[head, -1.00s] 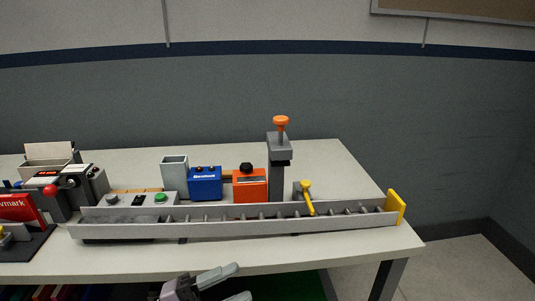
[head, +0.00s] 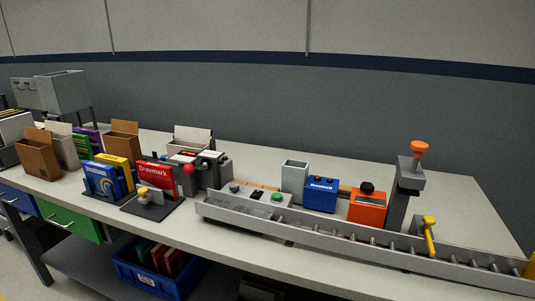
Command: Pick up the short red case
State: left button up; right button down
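A red case marked Drawmark (head: 154,174) stands upright near the middle left of the bench, behind a small fixture with a yellow knob. Several thin cases, some reddish, stand in a blue bin (head: 150,281) below the bench; their lengths are hard to tell. I cannot tell for sure which one is the short red case. Neither of my grippers shows in the head view.
A grey roller conveyor (head: 330,238) runs along the bench's right front. Behind it stand a blue box (head: 320,195), an orange-red box (head: 367,209) and a grey post with an orange knob (head: 419,148). Brown holders (head: 39,156) and blue and yellow cases (head: 101,180) stand at left.

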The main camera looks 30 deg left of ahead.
aim_at(156, 176)
jog(key=u, duration=1.6)
jog(key=i+j+u, duration=0.15)
jog(key=u, duration=0.2)
jog(key=i+j+u, duration=0.15)
jog(key=u, duration=0.2)
jog(key=i+l, duration=0.05)
